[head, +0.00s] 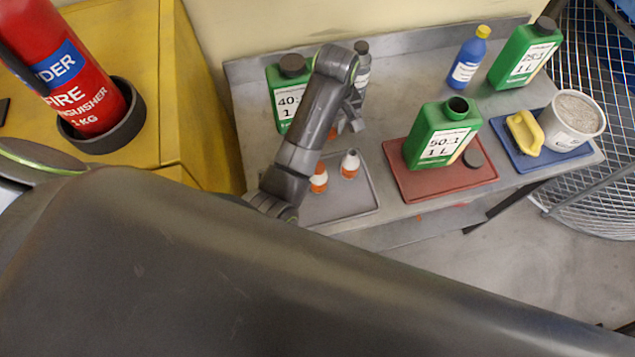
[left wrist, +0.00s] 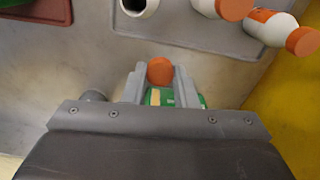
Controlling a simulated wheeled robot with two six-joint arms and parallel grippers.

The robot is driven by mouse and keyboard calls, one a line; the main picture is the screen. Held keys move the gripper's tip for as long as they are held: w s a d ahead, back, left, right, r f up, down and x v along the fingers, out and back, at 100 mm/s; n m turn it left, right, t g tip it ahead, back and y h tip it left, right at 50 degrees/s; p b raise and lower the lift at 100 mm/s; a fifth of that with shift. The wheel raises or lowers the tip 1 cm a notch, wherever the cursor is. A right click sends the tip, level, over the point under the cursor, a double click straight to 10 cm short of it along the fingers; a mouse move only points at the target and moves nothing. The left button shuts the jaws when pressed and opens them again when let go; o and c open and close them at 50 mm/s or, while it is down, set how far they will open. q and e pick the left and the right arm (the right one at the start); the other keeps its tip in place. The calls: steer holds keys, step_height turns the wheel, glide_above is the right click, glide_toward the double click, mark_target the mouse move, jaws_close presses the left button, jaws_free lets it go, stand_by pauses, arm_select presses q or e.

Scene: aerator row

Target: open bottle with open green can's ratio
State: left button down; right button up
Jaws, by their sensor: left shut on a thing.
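My left gripper (head: 348,118) is above the back left of the bench, shut on a round orange cap (left wrist: 160,71). Whether anything hangs beneath the cap is hidden. A small white and orange bottle (head: 350,163) stands on the grey tray (head: 340,201); a bottle with a dark open mouth shows in the left wrist view (left wrist: 138,7). Another small bottle (head: 319,178) stands left of it. The capped green cans read 40:1 (head: 289,97) and 25:1 (head: 524,58).
A grey bottle (head: 363,68) stands close behind my left gripper. A blue bottle (head: 467,62) stands at the back. A blue tray (head: 522,160) at the right holds a yellow object (head: 525,133) and a white tub (head: 571,122). The middle back of the bench is clear.

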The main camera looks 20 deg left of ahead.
arm_select(q)
steer(key=s+a+p, duration=0.2)
steer(key=s+a, duration=0.1)
steer(key=s, duration=0.3)
steer(key=shift+w+f+p, duration=0.15)
steer(key=shift+f+p, duration=0.1)
steer(key=shift+f, duration=2.05)
steer(key=shift+w+f+p, duration=0.1)
steer(key=shift+f+p, duration=0.15)
steer(key=shift+f, duration=2)
steer(key=shift+d, duration=0.1)
steer(key=shift+f, duration=0.15)
steer(key=c, duration=1.2)
jaws_free()
steer(key=shift+o, duration=0.2)
